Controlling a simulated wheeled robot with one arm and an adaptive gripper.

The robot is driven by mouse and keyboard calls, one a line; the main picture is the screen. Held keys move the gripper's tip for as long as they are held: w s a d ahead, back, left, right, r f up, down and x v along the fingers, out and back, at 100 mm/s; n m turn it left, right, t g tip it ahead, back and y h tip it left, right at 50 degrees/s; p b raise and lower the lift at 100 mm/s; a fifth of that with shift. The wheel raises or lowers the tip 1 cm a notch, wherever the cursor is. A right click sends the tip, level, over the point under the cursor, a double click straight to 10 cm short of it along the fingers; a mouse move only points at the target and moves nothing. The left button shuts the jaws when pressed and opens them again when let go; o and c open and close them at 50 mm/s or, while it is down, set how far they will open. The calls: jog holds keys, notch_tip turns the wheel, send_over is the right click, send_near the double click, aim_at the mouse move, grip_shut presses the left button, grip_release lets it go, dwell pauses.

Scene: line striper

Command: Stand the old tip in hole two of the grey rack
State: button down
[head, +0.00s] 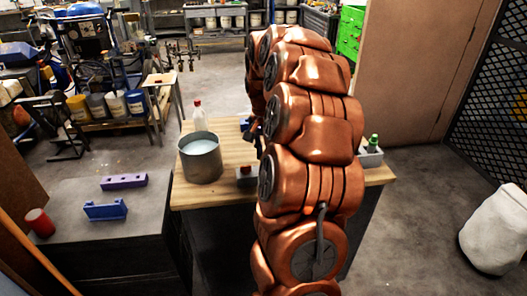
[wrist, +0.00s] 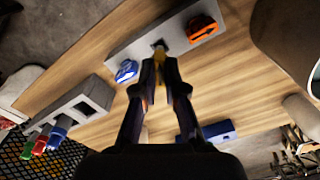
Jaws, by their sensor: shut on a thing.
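In the wrist view my gripper (wrist: 160,62) is shut on a small, thin yellowish and dark thing (wrist: 159,46), likely the old tip. It is mostly hidden between the fingertips. The fingertips are over the near edge of a long grey rack (wrist: 127,48), between a blue piece (wrist: 126,71) and an orange-red piece (wrist: 202,28) in it. I cannot tell whether the held thing is inside a hole or above it. In the head view my copper arm hides the gripper and most of this rack; its left end (head: 246,182) shows.
A second grey rack (wrist: 66,112) holds red, green and blue pieces and has empty square holes. A metal pot (head: 200,160) of pale liquid and a red-capped bottle (head: 198,117) stand on the wooden table. A blue block (wrist: 218,131) lies on the table behind my gripper.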

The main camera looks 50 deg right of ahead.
jog(key=shift+f+b, duration=1)
jog(key=shift+f, duration=0.65)
dwell(0.9)
jog(key=c, duration=1.2)
grip_release()
jog(key=shift+o, duration=0.2)
jog(key=o, duration=0.3)
jog(key=shift+r, duration=0.2)
jog(key=shift+r+p, duration=0.65)
jog(key=shift+r, duration=2.7)
